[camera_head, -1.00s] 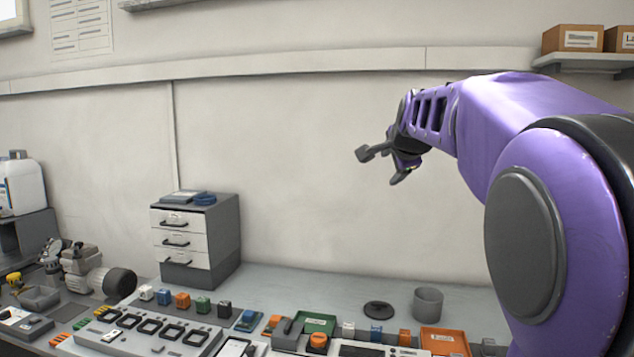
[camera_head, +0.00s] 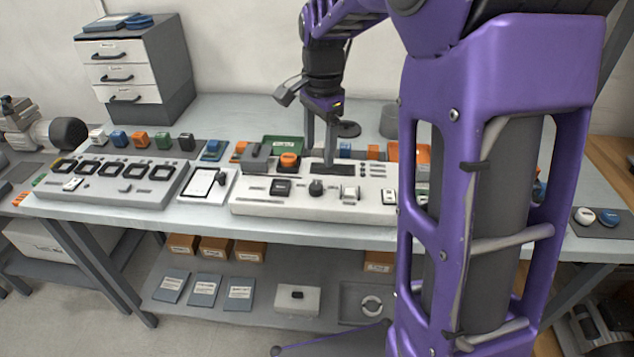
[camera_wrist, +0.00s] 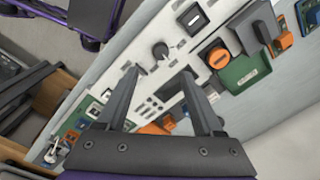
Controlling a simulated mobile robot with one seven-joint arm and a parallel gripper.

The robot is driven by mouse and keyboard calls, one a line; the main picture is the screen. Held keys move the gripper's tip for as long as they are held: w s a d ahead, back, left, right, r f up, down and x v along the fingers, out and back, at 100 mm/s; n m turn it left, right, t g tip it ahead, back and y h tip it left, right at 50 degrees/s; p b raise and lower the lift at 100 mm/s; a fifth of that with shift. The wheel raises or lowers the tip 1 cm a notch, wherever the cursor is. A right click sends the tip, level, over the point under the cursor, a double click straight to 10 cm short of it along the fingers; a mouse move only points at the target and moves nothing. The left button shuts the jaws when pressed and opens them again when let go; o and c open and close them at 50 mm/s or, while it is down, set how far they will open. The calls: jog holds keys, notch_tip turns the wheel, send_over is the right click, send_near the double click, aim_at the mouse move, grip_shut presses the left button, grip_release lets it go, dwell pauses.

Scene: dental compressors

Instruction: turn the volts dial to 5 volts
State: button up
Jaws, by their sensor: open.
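A black round dial (camera_head: 316,188) sits on the front of a pale control panel (camera_head: 345,209). It also shows in the wrist view (camera_wrist: 160,51), with a light pointer mark; its labels are too small to read. A dark display (camera_head: 331,169) lies just behind the dial. My gripper (camera_head: 320,160) points down above the panel, over the display area. In the wrist view my gripper (camera_wrist: 160,72) is open and empty. Its fingers are wide apart, with the dial beyond the tips, not between them, and apart from them.
A black square switch (camera_head: 281,187) is left of the dial. A tablet (camera_head: 206,186) and a panel with several dark square gauges (camera_head: 118,169) are further left. A drawer unit (camera_head: 123,73) stands back left.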

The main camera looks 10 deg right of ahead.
aim_at(317, 185)
jog(key=f, duration=0.3)
jog(key=f+b, duration=0.1)
jog(key=f, duration=0.6)
jog(key=shift+w+a, duration=0.1)
jog(key=shift+w, duration=0.2)
grip_shut()
